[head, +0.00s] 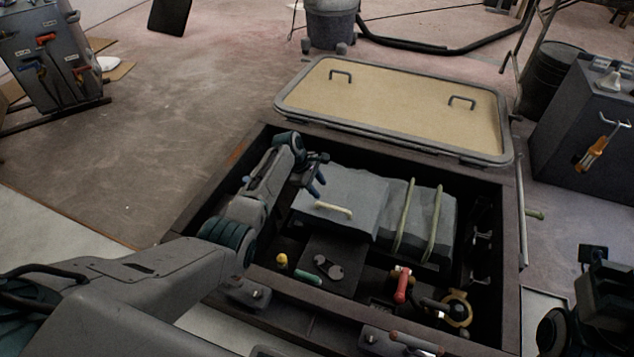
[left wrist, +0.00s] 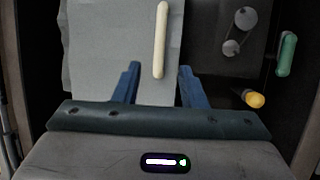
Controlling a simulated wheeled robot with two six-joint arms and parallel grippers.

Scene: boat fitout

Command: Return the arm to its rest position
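My left arm reaches in from the left over an open hatch well in the head view. Its gripper (head: 318,184) has blue fingers and hangs over the grey block (head: 345,190) in the well. In the left wrist view the two fingers (left wrist: 160,72) stand apart. A cream bar handle (left wrist: 162,30) on the grey block shows beyond and between them, and nothing appears gripped. The handle also shows in the head view (head: 333,209), a little below the fingertips. Dark parts at the right edge of the head view seem to be my right arm; its fingers do not show.
Inside are a yellow knob (head: 282,260), a green handle (head: 308,278), a red-handled valve (head: 402,285) and a brass ring (head: 458,308). The open hatch lid (head: 400,105) lies behind.

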